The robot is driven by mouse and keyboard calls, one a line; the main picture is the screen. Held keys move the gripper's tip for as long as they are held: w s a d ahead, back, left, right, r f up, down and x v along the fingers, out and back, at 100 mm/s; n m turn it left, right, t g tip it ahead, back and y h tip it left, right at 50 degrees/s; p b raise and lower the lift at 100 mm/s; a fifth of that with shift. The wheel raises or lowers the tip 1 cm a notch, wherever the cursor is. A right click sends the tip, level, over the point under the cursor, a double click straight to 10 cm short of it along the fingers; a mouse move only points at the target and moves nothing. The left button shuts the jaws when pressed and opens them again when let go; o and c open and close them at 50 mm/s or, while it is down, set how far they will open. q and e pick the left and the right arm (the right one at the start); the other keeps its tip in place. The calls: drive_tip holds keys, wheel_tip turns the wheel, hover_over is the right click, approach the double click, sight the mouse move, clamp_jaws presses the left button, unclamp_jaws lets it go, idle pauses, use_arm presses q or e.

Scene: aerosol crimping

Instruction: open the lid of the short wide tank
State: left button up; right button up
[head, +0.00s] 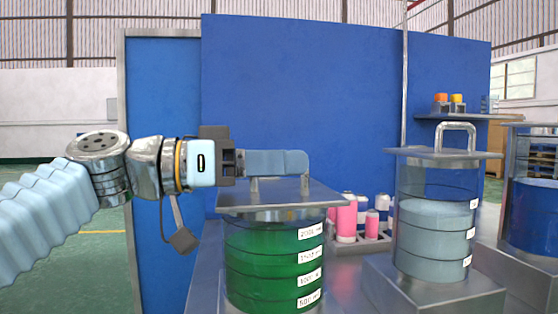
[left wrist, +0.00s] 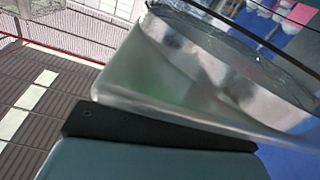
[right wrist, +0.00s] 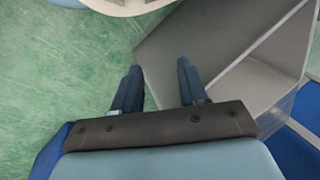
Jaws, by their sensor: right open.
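The short wide tank (head: 273,265) holds green liquid and has white labels. Its flat metal lid (head: 285,197) lies over its top in the head view; I cannot tell whether there is a gap below it. My left gripper (head: 290,163) reaches in from the left with its fingers along the lid's handle (head: 303,184). They hide the handle's bar, leaving its posts visible, and look shut on it. In the left wrist view a shiny metal plate, apparently the lid (left wrist: 125,85), hides the fingers. My right gripper (right wrist: 155,80) is open and empty in the right wrist view.
A taller tank (head: 432,235) with pale liquid and a handled lid stands to the right. A blue tank (head: 535,215) is at the right edge. Pink and white cans (head: 347,215) stand between the tanks. A grey metal box-like stand (right wrist: 215,45) is near my right gripper.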

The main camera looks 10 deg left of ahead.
use_arm(q)
clamp_jaws()
idle(0.4)
